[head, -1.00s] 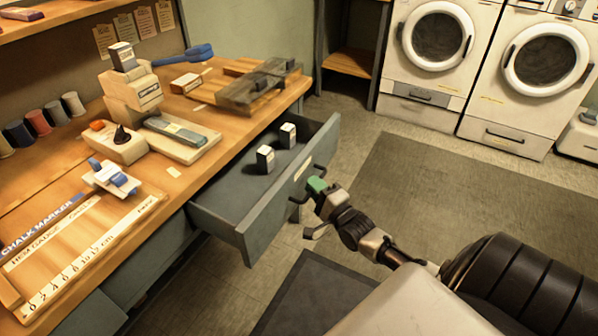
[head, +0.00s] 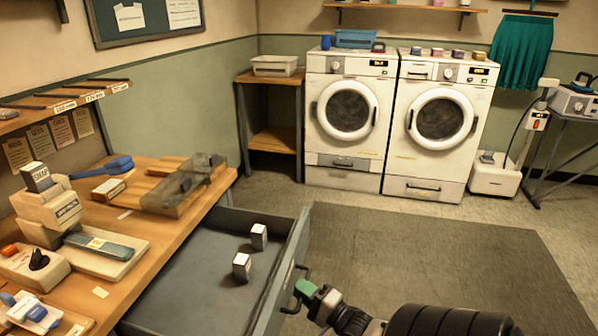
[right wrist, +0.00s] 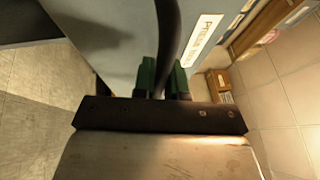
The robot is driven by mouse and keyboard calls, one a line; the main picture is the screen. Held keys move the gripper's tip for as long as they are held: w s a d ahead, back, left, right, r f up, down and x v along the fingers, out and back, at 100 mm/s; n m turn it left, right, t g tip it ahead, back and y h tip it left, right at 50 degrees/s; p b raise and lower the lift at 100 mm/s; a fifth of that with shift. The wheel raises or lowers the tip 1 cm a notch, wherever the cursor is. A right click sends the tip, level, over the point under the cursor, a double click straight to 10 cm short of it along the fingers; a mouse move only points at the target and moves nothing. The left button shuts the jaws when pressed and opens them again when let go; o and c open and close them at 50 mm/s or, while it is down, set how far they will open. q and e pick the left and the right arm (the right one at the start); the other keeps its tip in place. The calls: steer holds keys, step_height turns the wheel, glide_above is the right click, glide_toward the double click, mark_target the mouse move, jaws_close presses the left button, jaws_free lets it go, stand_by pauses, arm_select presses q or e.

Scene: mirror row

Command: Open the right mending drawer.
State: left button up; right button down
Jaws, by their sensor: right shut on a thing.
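The right mending drawer (head: 215,268), grey with a deep tray, stands pulled well out from under the wooden workbench. Two small white-topped boxes (head: 259,236) (head: 242,266) stand inside it. My right gripper (head: 306,290) has green fingertips and is at the dark bar handle (head: 291,301) on the drawer front. In the right wrist view the green fingers (right wrist: 164,78) are shut on either side of the handle (right wrist: 169,35), against the grey drawer front (right wrist: 110,40) with its white label (right wrist: 203,40). My left gripper is not in view.
The workbench (head: 160,232) at the left carries a sewing-type machine (head: 50,212), a blue-handled brush (head: 105,167) and a clear-grey box (head: 180,190). Washers (head: 345,120) (head: 437,125) stand at the back. The floor mat (head: 430,250) right of the drawer is clear.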

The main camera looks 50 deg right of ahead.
steer(key=c, duration=1.2)
jaws_free()
steer(key=shift+s, duration=0.1)
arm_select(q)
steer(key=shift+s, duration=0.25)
arm_select(e)
steer(key=s, duration=0.3)
steer(key=s+f, duration=0.1)
steer(key=s, duration=0.3)
steer(key=s+f, duration=0.1)
steer(key=s, duration=0.2)
steer(key=shift+s, duration=0.25)
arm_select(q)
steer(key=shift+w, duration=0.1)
